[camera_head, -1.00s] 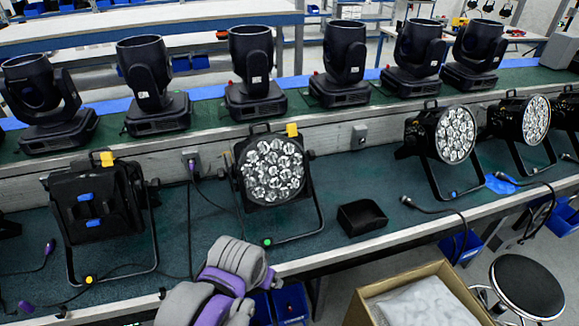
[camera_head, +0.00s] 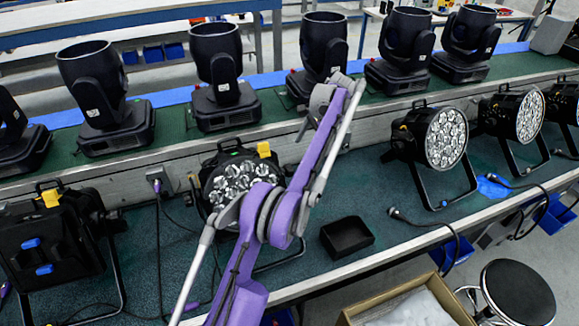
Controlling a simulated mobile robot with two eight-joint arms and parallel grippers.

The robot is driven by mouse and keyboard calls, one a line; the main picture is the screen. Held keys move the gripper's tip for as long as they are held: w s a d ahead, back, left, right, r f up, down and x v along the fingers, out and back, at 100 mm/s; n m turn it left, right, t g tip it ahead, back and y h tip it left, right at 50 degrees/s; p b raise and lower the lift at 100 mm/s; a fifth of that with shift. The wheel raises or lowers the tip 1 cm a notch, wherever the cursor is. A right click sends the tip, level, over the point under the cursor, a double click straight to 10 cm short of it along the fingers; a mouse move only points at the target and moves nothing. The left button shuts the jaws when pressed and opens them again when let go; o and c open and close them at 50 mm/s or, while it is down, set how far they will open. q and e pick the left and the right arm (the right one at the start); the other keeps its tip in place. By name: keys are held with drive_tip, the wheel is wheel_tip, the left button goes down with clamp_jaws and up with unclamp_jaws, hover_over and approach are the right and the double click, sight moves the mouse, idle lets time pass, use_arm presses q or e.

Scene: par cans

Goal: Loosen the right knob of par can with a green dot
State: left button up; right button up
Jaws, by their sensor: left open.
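The par can (camera_head: 228,178) stands on the green bench in the middle, its lens facing me and a yellow tag at its top right. Its lower half and base are largely behind my left arm. My right gripper is not in view.
Another par can (camera_head: 48,243) stands at left, back towards me. More par cans (camera_head: 446,138) stand at right. Moving heads (camera_head: 222,80) line the rear ledge. A cardboard box (camera_head: 408,300) and stool (camera_head: 518,292) are in front.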

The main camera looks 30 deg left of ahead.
use_arm(q)
drive_tip(key=b+x, duration=0.1)
drive_tip(key=x, duration=0.6)
drive_tip(key=b+x, duration=0.1)
drive_tip(key=x, duration=0.3)
drive_tip(key=shift+w+a+f+b, duration=0.15)
drive_tip(key=shift+w+a+b, duration=0.2)
drive_tip(key=shift+a, duration=0.1)
drive_tip(key=shift+a+f, duration=0.2)
drive_tip(key=shift+f, duration=0.25)
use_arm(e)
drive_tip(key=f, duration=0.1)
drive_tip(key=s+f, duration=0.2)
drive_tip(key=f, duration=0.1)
use_arm(q)
drive_tip(key=c, duration=1.4)
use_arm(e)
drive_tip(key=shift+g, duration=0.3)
